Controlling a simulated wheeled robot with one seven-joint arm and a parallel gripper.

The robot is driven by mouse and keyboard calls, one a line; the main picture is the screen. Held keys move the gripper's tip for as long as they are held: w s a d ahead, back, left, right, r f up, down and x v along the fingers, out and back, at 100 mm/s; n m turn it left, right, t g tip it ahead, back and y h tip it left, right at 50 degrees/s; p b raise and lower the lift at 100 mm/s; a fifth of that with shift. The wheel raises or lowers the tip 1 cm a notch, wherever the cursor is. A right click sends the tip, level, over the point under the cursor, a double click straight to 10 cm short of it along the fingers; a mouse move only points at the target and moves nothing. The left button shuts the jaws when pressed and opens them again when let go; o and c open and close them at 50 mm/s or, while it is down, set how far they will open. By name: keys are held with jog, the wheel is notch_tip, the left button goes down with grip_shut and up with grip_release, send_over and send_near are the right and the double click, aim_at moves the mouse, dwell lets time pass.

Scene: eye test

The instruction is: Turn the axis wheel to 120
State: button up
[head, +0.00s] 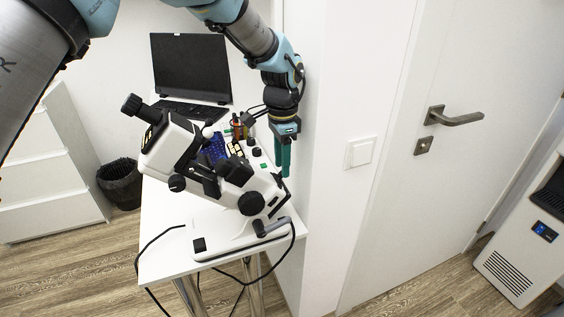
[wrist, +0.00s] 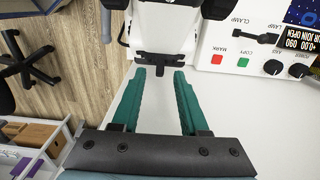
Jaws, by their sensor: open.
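The axis wheel, a small black knob labelled AXIS (wrist: 273,67), sits on a white panel (wrist: 232,78) at the right of the wrist view. In the head view my gripper (head: 285,174) hangs at the table's right side, close to the instrument and right of the panel's knobs.
A white microscope-like instrument (head: 172,150) stands on the white table (head: 160,255) in front of the panel. A red MARK button (wrist: 217,59), a green COPY button (wrist: 243,62) and another knob (wrist: 298,70) neighbour the wheel. A laptop (head: 190,68) stands behind; a wall is close right.

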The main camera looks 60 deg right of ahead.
jog(key=shift+f, duration=0.8)
jog(key=shift+c, duration=0.4)
grip_shut()
